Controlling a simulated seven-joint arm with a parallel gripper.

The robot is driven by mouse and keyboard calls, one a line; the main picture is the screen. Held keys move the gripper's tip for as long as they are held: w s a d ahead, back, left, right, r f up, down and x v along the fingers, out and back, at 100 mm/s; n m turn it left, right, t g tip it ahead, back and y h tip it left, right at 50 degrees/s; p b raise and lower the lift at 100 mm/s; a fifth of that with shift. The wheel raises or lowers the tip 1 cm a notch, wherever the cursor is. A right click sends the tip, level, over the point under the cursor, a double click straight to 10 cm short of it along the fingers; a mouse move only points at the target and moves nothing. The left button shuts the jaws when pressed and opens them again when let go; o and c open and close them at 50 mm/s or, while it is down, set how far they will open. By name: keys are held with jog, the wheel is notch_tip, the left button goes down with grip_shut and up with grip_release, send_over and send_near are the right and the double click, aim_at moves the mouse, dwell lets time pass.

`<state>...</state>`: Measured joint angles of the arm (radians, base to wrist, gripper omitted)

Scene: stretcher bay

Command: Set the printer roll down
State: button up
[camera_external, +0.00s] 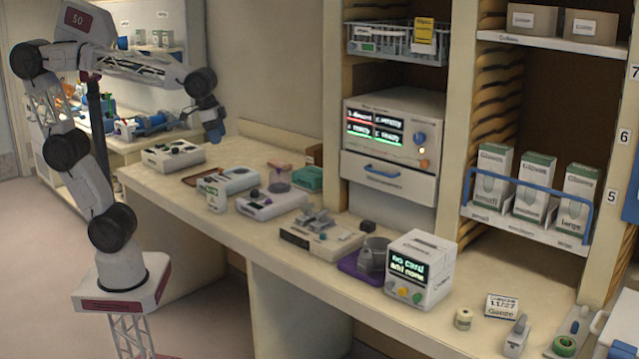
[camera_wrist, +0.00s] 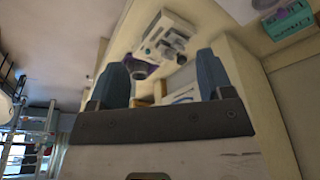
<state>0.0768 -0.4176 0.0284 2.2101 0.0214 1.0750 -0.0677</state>
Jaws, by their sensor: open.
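My gripper (camera_external: 213,128) is raised at the left, above the counter's far end. In the wrist view my gripper (camera_wrist: 161,78) shows two blue fingers spread apart with nothing held between them. A small cream roll (camera_external: 463,319) stands on the counter at the front right, far from my gripper; it looks like the printer roll, but I cannot be sure. A white device (camera_external: 420,270) with a lit screen reading "no card" stands left of the roll. The roll is not recognisable in the wrist view.
The counter (camera_external: 385,310) carries several devices, a purple tray (camera_external: 352,266) with a grey round part, and a date sign (camera_external: 501,306). A green tape roll (camera_external: 564,346) lies at the right. Shelves with glove boxes (camera_external: 535,187) and a monitor unit (camera_external: 393,130) stand behind.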

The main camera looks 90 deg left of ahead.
jog(key=w+d+r, duration=0.3)
jog(key=w, duration=0.5)
jog(key=w+d+r, duration=0.3)
jog(key=w, duration=0.5)
jog(key=w+d+r, duration=0.2)
jog(key=w+r, duration=0.1)
jog(key=w, duration=0.4)
jog(key=t, duration=0.2)
send_over(466, 312)
jog(key=s, duration=0.2)
notch_tip(466, 312, down, 18)
jog(key=f, duration=0.1)
jog(key=shift+n, duration=0.4)
notch_tip(466, 312, down, 18)
jog(key=shift+s+d, duration=0.1)
jog(key=shift+f, duration=0.15)
